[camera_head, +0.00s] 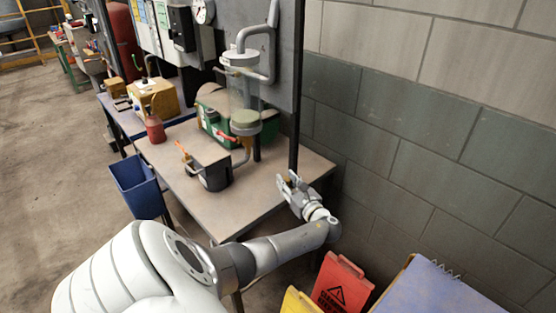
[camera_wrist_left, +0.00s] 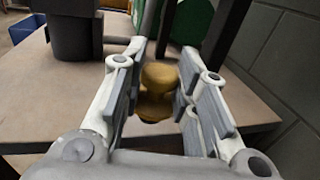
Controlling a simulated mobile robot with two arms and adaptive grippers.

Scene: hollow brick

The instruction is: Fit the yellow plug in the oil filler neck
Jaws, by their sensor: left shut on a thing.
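My left gripper (camera_head: 290,184) is over the right part of the workbench, near its right edge. In the left wrist view its fingers (camera_wrist_left: 158,92) are closed on the yellow plug (camera_wrist_left: 158,78), a dull yellow-brown rounded piece. The plug is mostly hidden by the fingers in the head view. A green machine (camera_head: 215,124) stands at the back of the bench, with a clear cylinder in front of it, left of and apart from the gripper. I cannot make out the oil filler neck for certain. My right gripper is not in view.
The bench top (camera_head: 245,195) is clear between the gripper and a dark block (camera_head: 213,172) with an orange part. A blue bin (camera_head: 138,187) is at the left edge. A block wall (camera_head: 400,150) rises at right.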

